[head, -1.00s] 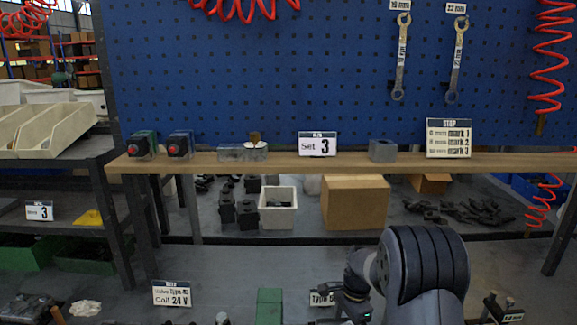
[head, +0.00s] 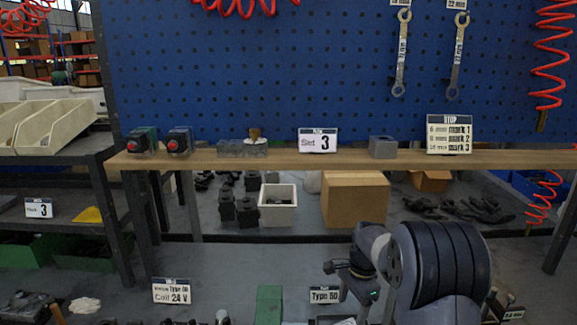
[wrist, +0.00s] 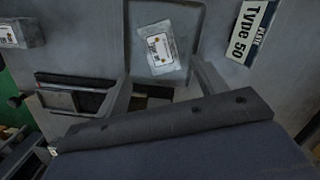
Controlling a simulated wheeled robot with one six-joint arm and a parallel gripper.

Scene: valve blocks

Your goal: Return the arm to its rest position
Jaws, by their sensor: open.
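My gripper (head: 334,268) shows in the head view at the end of my arm, to the left of the large grey arm link. It hangs in the air above the lower bench, just above the "Type 50" card (head: 325,295). In the wrist view my gripper (wrist: 160,85) is open. Nothing shows held between its fingers. Below it is a grey block with a white label (wrist: 160,48) in a grey tray (wrist: 190,12). The "Type 50" card (wrist: 250,30) lies to the right there.
A wooden shelf (head: 480,159) crosses behind, with red-faced coils (head: 180,141), a grey block (head: 383,147) and signs. A white bin (head: 278,205) and a cardboard box (head: 355,200) stand below it.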

